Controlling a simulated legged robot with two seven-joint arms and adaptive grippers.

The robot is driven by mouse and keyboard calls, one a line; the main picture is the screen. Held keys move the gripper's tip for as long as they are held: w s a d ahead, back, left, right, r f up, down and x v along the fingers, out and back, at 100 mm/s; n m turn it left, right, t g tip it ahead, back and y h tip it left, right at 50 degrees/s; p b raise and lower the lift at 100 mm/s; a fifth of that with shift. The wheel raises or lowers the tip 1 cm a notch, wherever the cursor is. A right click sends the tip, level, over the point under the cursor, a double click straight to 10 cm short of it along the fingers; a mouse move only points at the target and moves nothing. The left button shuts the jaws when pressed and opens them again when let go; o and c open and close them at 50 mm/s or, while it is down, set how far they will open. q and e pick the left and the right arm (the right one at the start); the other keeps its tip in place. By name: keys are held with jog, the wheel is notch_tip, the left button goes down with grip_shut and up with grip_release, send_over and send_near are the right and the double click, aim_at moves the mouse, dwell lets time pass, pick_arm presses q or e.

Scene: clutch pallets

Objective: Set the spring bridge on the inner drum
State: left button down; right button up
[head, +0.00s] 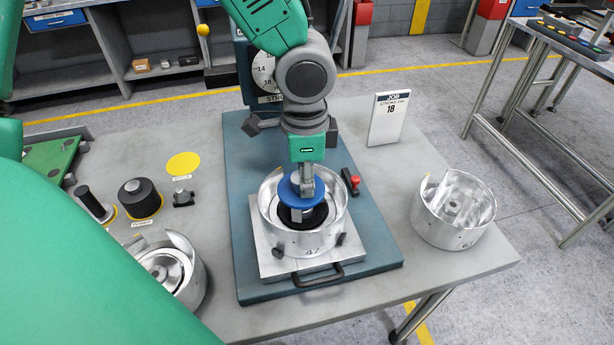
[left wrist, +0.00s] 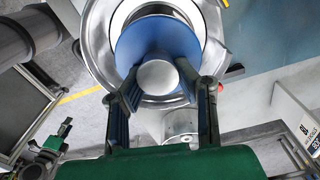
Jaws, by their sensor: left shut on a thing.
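The blue disc with a silver knob, apparently the spring bridge (head: 314,190), is in my left gripper (head: 304,184). In the left wrist view the two fingers of the left gripper (left wrist: 158,78) are shut around the knob, with the blue disc (left wrist: 140,42) beyond it. The disc is over the open mouth of a steel drum housing (head: 296,240). Inside the housing a black ring (head: 317,216), perhaps on the inner drum, shows below the disc. A silver part under the disc covers its middle. I cannot tell whether the two touch. My right gripper is not in view.
The housing sits on a metal plate with a black handle (head: 318,275), on a blue board (head: 370,255). Other drums stand at right (head: 452,210) and left (head: 180,270). A black cylinder (head: 140,198), a yellow spot (head: 183,163) and a job card (head: 388,118) are nearby.

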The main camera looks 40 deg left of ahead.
pick_arm(q)
jog(key=shift+a, duration=0.1)
jog(key=shift+f+p, duration=0.25)
jog(key=shift+p, duration=0.05)
dwell(0.5)
jog(key=c, duration=1.2)
grip_release()
jog(key=shift+o, duration=0.2)
jog(key=shift+r, duration=0.1)
notch_tip(320, 180, up, 7)
jog(key=p, duration=0.7)
jog(key=shift+r+p, duration=0.35)
jog(key=shift+r, duration=0.55)
